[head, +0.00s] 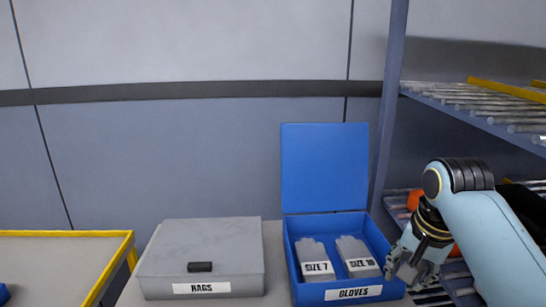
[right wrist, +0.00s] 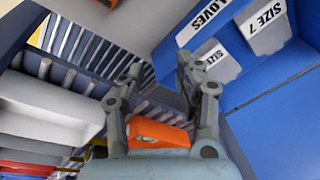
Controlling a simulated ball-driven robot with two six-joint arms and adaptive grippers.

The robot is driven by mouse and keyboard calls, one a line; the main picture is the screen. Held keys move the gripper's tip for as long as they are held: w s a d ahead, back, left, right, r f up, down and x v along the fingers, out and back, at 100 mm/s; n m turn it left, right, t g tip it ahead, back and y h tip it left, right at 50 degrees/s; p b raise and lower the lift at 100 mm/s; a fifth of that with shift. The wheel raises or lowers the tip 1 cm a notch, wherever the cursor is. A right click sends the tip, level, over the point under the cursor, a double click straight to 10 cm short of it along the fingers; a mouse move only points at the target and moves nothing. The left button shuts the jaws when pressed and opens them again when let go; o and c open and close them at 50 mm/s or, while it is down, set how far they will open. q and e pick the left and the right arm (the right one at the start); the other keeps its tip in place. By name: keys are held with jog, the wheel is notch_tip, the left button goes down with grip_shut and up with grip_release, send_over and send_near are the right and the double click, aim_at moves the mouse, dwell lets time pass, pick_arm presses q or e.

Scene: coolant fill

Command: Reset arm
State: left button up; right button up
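My right arm comes in from the right in the head view. Its gripper (head: 408,272) is beside the right front corner of the blue gloves box (head: 352,293), in front of the rack. In the right wrist view the fingers of my right gripper (right wrist: 160,78) are spread apart. An orange item (right wrist: 156,131) shows between the finger bases, and I see no finger closed on it. The gloves box stands with its lid (head: 325,167) raised and holds packs marked SIZE 7 (head: 317,268) and SIZE 10 (head: 361,266). My left gripper is out of view.
A grey rags box (head: 202,255), lid shut, stands left of the gloves box. A roller rack (head: 480,100) with a blue post (head: 389,110) is close on the right, with an orange item (head: 413,200) on it. A yellow-edged table (head: 65,235) is at far left.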

jog(key=s+f+n, duration=0.1)
jog(key=s, duration=0.4)
jog(key=s+d+f+n, duration=0.1)
jog(key=s+n, duration=0.1)
jog(key=s, duration=0.2)
jog(key=s+d+f+n, duration=0.1)
jog(key=s, duration=0.4)
jog(key=shift+s+d+h, duration=0.25)
jog(key=shift+s+h, duration=0.05)
jog(key=s+r+n, duration=0.3)
jog(key=s+n, duration=0.2)
jog(key=s, duration=0.8)
notch_tip(320, 180, down, 35)
jog(key=s+d+b, duration=0.2)
jog(key=d+b, duration=0.1)
jog(key=b, duration=0.6)
jog(key=s+f+g+b, duration=0.1)
jog(key=s+f+b, duration=0.2)
jog(key=s+f, duration=0.6)
jog(key=s+f+g+b, duration=0.1)
jog(key=s+f+b, duration=0.2)
jog(key=s+f, duration=0.6)
notch_tip(320, 180, down, 5)
jog(key=shift+d+r, duration=0.15)
jog(key=shift+d, duration=0.25)
jog(key=shift+s, duration=0.1)
